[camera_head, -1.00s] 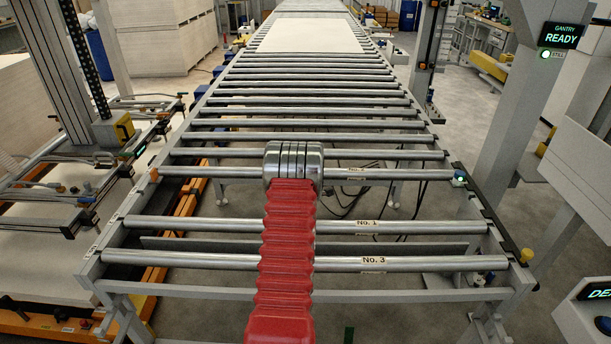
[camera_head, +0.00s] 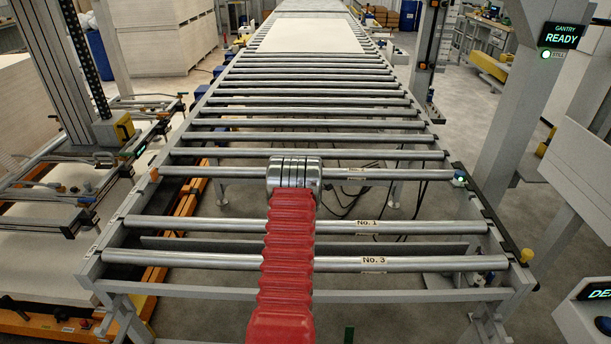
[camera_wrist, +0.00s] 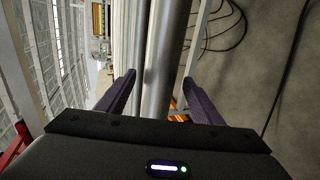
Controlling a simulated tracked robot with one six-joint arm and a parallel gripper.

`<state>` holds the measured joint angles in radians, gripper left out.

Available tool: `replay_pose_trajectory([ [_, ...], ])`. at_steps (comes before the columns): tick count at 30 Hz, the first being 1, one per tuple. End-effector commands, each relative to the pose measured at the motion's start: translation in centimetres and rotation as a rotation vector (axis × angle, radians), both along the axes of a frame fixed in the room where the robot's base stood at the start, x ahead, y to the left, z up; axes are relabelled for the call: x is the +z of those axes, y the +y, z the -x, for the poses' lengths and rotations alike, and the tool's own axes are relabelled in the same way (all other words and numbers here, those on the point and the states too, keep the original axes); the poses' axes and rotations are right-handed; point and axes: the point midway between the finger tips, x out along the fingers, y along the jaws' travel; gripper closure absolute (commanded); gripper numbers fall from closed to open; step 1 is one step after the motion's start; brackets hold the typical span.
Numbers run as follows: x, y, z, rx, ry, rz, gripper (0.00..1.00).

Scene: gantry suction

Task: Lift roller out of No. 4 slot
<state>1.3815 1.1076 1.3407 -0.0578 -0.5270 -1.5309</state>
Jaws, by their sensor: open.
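A metal roller (camera_head: 405,174) with a tag that is too small to read for certain crosses the conveyor frame just beyond a wide gap. My silver wrist and red arm sleeve hide its middle in the head view. I cannot tell for certain that this is No. 4. My gripper (camera_wrist: 159,79) shows in the wrist view with its two dark purple fingers spread apart. A roller (camera_wrist: 176,45) runs lengthwise between the fingers, with a paler bar or roller alongside it on the left. I see no grip on it, and the fingertips are hidden in the head view.
The No. 1 roller (camera_head: 430,227) and No. 3 roller (camera_head: 430,263) lie nearer, under my arm. Several more rollers run to the back, with a pale board (camera_head: 310,37) on them. Cables (camera_head: 345,205) hang below. A gantry post (camera_head: 520,110) stands at right.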

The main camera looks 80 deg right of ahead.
Motion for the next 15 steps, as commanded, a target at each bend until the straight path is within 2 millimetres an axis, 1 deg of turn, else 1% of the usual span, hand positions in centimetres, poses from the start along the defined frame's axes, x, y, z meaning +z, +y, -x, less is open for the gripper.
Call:
replay_pose_trajectory([
  [10, 0.03, 0.01, 0.02, 0.000, 0.000, 0.001, 0.39],
  [11, 0.03, 0.01, 0.02, 0.000, 0.000, 0.001, 0.40],
  [15, 0.03, 0.01, 0.02, 0.000, 0.000, 0.001, 0.50],
])
